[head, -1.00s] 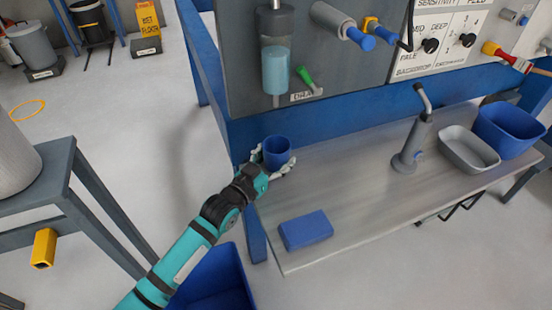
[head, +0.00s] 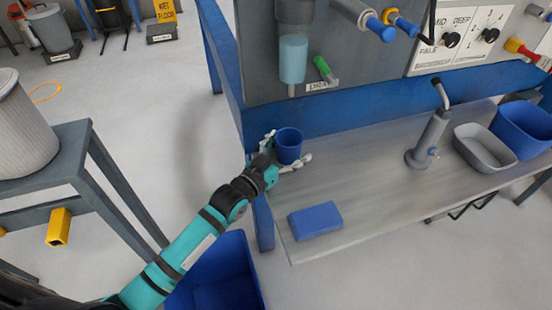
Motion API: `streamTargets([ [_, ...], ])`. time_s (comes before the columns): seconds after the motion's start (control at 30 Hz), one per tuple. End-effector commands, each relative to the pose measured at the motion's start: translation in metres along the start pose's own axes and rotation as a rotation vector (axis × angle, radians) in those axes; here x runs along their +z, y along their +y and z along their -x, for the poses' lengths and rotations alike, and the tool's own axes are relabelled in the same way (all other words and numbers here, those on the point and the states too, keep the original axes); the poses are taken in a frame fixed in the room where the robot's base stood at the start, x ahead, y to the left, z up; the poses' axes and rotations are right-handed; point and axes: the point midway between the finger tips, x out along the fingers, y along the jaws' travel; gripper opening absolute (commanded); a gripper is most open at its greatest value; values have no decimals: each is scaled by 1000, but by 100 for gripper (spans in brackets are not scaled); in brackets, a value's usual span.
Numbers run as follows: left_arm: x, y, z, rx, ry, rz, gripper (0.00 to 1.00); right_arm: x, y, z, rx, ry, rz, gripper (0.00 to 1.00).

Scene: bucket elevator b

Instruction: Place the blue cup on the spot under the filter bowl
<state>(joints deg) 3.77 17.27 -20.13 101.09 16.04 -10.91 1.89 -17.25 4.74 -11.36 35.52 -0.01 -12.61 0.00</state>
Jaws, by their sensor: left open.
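The blue cup (head: 289,145) stands upright at the left end of the grey shelf (head: 365,180), below the filter bowl. The filter bowl (head: 293,60) is a light-blue clear cylinder under a grey head on the panel, with a thin spout pointing down above the cup. My left gripper (head: 287,150) is open, its fingers on either side of the cup. I cannot tell whether they touch it. The cup hides the spot beneath it. My right gripper is not in view.
A blue block (head: 315,220) lies at the shelf's front left. A grey tap-like fitting (head: 428,140), a grey tray (head: 484,150) and a blue bin (head: 525,128) stand to the right. A green lever (head: 323,68) sits beside the bowl. The middle of the shelf is clear.

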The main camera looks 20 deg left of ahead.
Motion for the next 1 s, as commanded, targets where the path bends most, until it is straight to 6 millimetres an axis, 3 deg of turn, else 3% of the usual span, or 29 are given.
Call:
streamTargets([
  [0.5,3,0,100,0,-6,0,88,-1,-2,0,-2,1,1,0],
  [0.7,1,0,115,1,-3,0,88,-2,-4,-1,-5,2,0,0],
  [1.0,1,0,116,0,-3,0,88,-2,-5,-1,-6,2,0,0],
])
